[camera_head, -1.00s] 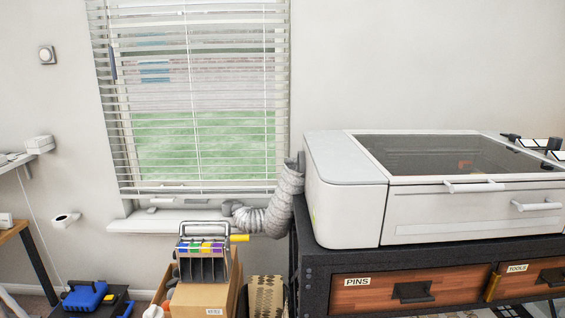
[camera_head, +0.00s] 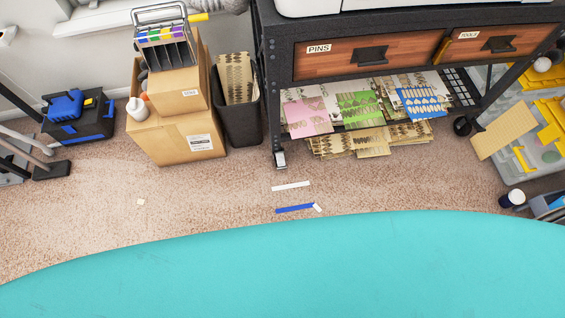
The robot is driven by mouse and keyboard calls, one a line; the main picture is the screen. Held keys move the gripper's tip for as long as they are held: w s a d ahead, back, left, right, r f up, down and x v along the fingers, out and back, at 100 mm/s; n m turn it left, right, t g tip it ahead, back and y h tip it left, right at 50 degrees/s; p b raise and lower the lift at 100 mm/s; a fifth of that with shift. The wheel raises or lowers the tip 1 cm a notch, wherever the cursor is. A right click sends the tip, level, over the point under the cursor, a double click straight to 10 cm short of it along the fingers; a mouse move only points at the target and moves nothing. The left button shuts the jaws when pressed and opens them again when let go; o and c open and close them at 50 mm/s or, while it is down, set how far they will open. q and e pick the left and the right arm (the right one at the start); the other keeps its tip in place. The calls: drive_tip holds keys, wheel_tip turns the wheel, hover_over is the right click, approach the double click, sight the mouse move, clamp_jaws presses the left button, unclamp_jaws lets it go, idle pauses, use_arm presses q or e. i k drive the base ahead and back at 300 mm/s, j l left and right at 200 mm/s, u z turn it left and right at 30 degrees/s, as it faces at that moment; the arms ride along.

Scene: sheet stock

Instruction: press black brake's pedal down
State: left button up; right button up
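I cannot make out for sure which thing is the black brake. A small black wheel-like part (camera_head: 462,126) sits at the foot of the bench's right front leg. A caster with a pale lower part (camera_head: 280,158) is at the foot of the left front leg. At the far left, a grey bar leads to a black foot-like block (camera_head: 51,170) on the carpet, cut off by the picture edge. No pedal is clearly told apart on any of these. Neither of my grippers is in view.
A black bench (camera_head: 275,95) has drawers and a low shelf of patterned sheets (camera_head: 355,108). Cardboard boxes (camera_head: 178,135) and a dark bin (camera_head: 241,118) stand left of it. White and blue strips (camera_head: 294,209) lie on the carpet (camera_head: 110,215). The near floor is hidden.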

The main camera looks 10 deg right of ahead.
sight(476, 125)
drive_tip(key=z, duration=2)
drive_tip(key=i+l, duration=0.15)
drive_tip(key=i, duration=0.15)
